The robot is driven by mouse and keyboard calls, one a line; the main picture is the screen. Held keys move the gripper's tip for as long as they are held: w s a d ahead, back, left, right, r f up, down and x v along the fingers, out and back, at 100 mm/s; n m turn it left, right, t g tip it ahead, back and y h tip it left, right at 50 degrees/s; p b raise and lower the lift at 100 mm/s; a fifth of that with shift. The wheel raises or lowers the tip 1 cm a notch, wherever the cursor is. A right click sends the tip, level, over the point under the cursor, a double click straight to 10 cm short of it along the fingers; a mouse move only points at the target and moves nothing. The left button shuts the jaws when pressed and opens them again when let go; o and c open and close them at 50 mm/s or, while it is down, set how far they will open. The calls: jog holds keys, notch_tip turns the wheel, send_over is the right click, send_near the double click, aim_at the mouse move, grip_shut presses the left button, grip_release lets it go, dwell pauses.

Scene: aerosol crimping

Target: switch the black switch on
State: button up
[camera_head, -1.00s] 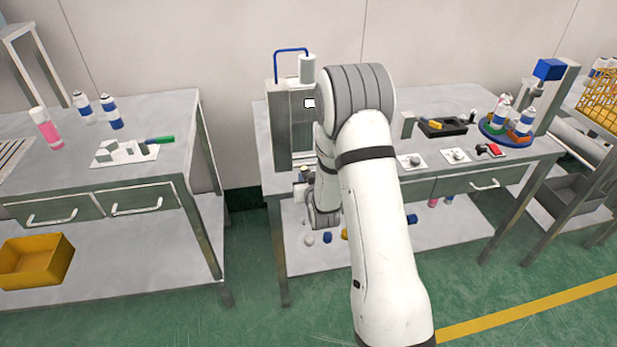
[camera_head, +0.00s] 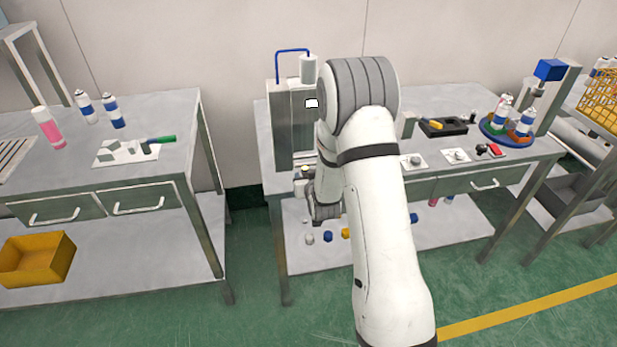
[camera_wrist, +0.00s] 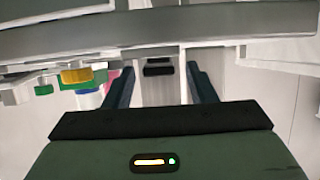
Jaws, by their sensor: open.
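My gripper (camera_wrist: 158,84) shows in the wrist view with its two dark fingers apart and nothing held between them. A small black block (camera_wrist: 158,69), perhaps the black switch, shows beyond and between the fingers on a pale upright part. I cannot tell its position or whether the fingers touch it. In the head view my wrist hangs at the front edge of the middle table, before the grey press (camera_head: 282,120), and my arm hides the fingers and part of the press. A small black piece (camera_head: 481,149) also lies at the right of this table, by a red piece (camera_head: 495,150).
The middle table (camera_head: 440,103) also bears two plates with knobs (camera_head: 413,161), a black tray (camera_head: 443,127) and a blue turntable (camera_head: 490,131) with cans. A separate table (camera_head: 60,180) stands at left, with a floor gap between.

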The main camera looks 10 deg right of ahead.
jog(key=b+v, duration=0.1)
jog(key=v, duration=0.6)
jog(key=shift+s, duration=0.4)
jog(key=shift+r, duration=0.15)
